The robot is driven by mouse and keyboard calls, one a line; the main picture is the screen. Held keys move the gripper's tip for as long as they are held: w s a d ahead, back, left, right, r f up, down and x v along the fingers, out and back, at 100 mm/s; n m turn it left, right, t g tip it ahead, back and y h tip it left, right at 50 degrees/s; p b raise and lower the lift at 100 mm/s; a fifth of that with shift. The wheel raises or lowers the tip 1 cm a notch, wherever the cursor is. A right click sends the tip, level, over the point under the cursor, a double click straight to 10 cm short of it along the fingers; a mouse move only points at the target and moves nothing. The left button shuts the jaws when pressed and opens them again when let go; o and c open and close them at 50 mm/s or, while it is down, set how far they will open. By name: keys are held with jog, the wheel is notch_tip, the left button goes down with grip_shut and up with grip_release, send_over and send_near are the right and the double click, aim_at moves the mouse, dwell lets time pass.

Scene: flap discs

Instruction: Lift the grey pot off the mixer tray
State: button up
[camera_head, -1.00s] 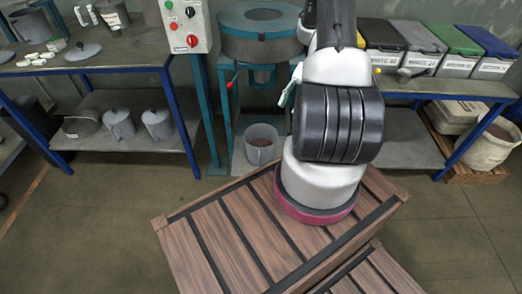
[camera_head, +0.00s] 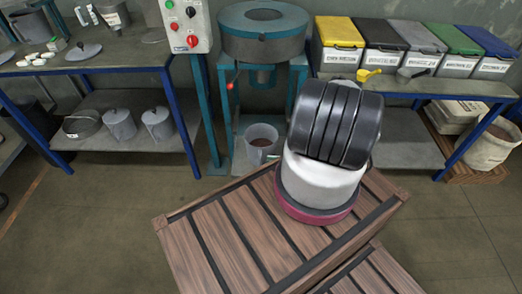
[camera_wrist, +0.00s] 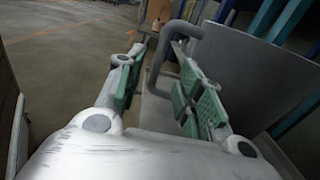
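The grey pot (camera_head: 261,138), with brown material inside, stands upright on the mixer tray (camera_head: 239,163) below the mixer drum. In the wrist view the pot's grey wall (camera_wrist: 255,75) fills the right side, and its bent handle (camera_wrist: 159,68) rises between my fingers. My gripper (camera_wrist: 166,58) is open, with its green-padded fingers on either side of the handle. The handle does not look clamped. In the head view my gripper is hidden, and my arm stands just right of the pot.
The blue-green mixer (camera_head: 263,35) stands above the pot, with a control box (camera_head: 187,25) at its left. Benches flank it; the left one (camera_head: 110,62) holds cans on its lower shelf, the right one lidded bins (camera_head: 400,48). Floor (camera_head: 90,220) at left is open.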

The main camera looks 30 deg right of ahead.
aim_at(261, 149)
jog(key=x, duration=0.5)
jog(key=shift+w+a+r, duration=0.1)
jog(key=shift+a+r, duration=0.25)
jog(key=shift+c, duration=0.2)
grip_shut()
